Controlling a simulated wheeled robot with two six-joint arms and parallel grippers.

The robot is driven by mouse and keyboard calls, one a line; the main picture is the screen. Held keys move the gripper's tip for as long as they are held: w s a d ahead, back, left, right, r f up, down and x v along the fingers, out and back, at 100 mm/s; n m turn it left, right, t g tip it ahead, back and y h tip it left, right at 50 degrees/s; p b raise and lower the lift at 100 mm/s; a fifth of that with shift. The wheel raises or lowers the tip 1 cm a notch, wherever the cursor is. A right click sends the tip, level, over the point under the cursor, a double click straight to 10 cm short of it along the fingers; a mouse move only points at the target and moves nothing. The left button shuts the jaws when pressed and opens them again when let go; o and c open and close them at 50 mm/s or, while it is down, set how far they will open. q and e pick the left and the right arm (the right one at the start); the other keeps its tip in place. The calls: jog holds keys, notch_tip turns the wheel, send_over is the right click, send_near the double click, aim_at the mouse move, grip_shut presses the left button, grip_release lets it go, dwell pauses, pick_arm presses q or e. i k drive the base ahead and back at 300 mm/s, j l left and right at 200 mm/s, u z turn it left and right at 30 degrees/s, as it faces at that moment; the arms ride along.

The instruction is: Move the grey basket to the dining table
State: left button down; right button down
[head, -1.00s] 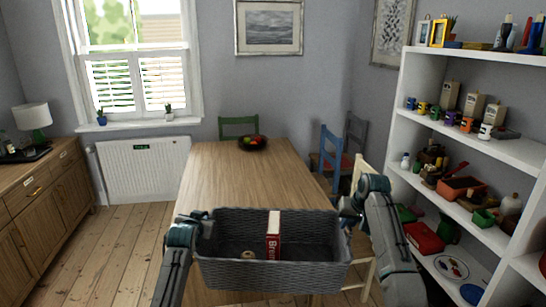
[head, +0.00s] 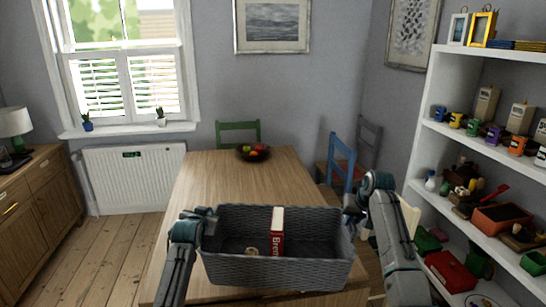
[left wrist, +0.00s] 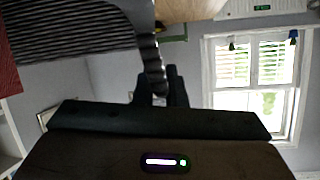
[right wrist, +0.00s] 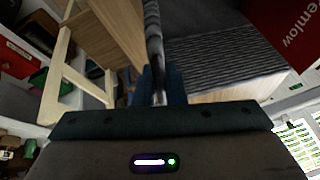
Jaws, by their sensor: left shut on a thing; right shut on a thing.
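The grey woven basket (head: 275,271) is held level in front of me, over the near end of the wooden dining table (head: 215,180). A red and white box (head: 277,232) stands in it, with a small tan round item (head: 252,251) beside it. My left gripper (head: 212,222) is shut on the basket's left rim. My right gripper (head: 350,214) is shut on its right rim. The rim shows between the fingers in the left wrist view (left wrist: 152,65) and right wrist view (right wrist: 153,50). I cannot tell whether the basket's underside touches the table.
A fruit bowl (head: 253,152) sits at the table's far end. A green chair (head: 238,132) and a blue chair (head: 342,160) stand around it. A white shelf (head: 440,130) with many items is on the right, a wooden sideboard (head: 45,205) on the left. The middle of the tabletop is clear.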

aim_at(246, 196)
jog(key=i, duration=1.75)
jog(key=i+u, duration=0.15)
jog(key=u, duration=0.3)
